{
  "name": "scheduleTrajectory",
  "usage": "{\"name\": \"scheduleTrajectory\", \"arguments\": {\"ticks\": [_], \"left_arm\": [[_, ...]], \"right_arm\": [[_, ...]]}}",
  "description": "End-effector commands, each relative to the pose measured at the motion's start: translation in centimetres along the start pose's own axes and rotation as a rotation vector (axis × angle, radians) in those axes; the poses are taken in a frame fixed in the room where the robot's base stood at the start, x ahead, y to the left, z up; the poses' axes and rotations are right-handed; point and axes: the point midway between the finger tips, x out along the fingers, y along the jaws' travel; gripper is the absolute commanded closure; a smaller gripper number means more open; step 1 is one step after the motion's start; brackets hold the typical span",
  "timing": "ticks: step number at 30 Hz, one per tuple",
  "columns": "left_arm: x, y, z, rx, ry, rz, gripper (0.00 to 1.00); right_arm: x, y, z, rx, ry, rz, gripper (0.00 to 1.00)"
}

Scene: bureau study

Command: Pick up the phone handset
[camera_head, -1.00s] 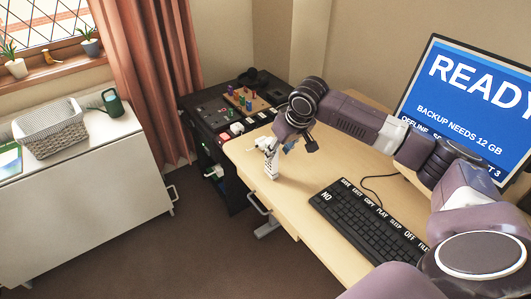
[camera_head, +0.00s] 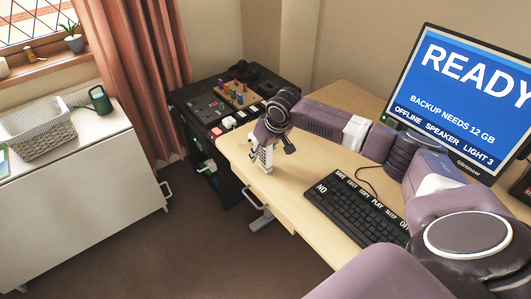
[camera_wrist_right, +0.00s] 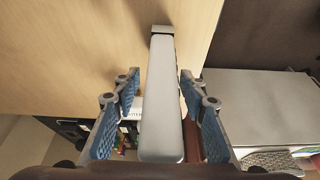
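The phone handset (camera_head: 266,159) is white with a grey keypad. It appears to stand upright near the left end of the wooden desk. My right gripper (camera_head: 272,146) is above it in the head view and hides its upper part. In the right wrist view the handset (camera_wrist_right: 161,95) is a long pale bar with a dark far end, between the two blue-padded fingers. The right gripper (camera_wrist_right: 160,85) is open, with a gap visible on each side of the handset. My left gripper is not in view.
A black keyboard (camera_head: 355,211) lies on the desk (camera_head: 310,158), with a monitor (camera_head: 462,105) behind it. A black cabinet (camera_head: 196,105) with coloured pegs stands beyond the desk's left end. A white cabinet (camera_head: 75,190) with a basket (camera_head: 38,145) is at left.

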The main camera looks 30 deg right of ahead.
Motion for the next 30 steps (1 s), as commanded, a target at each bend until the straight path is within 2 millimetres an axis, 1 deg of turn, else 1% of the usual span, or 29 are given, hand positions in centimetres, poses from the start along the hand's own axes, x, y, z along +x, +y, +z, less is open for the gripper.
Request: {"name": "scheduleTrajectory", "arguments": {"ticks": [4,12,15,25,30], "left_arm": [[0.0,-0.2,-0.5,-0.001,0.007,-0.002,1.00],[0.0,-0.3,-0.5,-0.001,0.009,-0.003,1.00],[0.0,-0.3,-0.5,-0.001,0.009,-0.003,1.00],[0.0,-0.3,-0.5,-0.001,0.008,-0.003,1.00],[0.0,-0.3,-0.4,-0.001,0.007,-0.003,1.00]], "right_arm": [[0.0,0.0,0.0,0.000,0.000,0.000,0.61],[-0.1,0.0,0.0,0.000,0.000,0.000,0.91],[-0.1,0.0,0.0,0.000,0.000,0.000,1.00],[-0.4,0.0,-0.2,0.000,0.002,0.000,1.00],[-1.7,0.1,-0.8,0.000,0.004,0.001,1.00]]}}
